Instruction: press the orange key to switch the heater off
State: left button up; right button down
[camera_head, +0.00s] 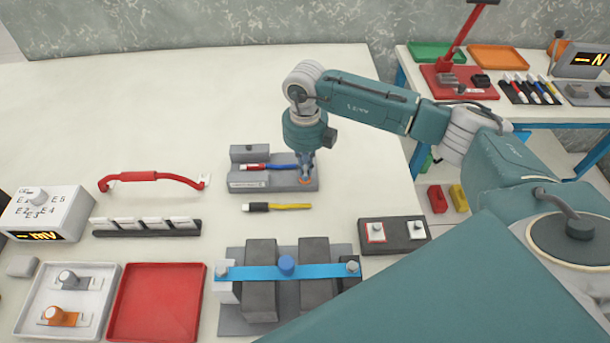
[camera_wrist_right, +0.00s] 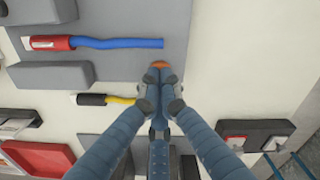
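The grey heater-like block (camera_head: 245,185) stands near the middle of the white table, with a red and blue tool-like piece lying on it. It also shows in the wrist view (camera_wrist_right: 125,90). The orange key (camera_head: 306,182) is at the block's right end, partly hidden by my fingertips; a sliver of it shows in the wrist view (camera_wrist_right: 160,64). My right gripper (camera_head: 305,172) points down over the key. In the wrist view its fingertips (camera_wrist_right: 158,78) are together, with nothing seen between them. I cannot tell whether they touch the key. My left gripper is not in view.
A black and yellow cable piece (camera_head: 277,207) lies in front of the block. A red handle (camera_head: 150,178) lies to the left. A battery fixture with a blue bar (camera_head: 255,272) and a dark switch box (camera_head: 395,247) stand nearer. Bare table lies behind the block.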

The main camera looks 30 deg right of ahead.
jog(key=shift+r+p, duration=1.85)
jog(key=shift+r, duration=1.15)
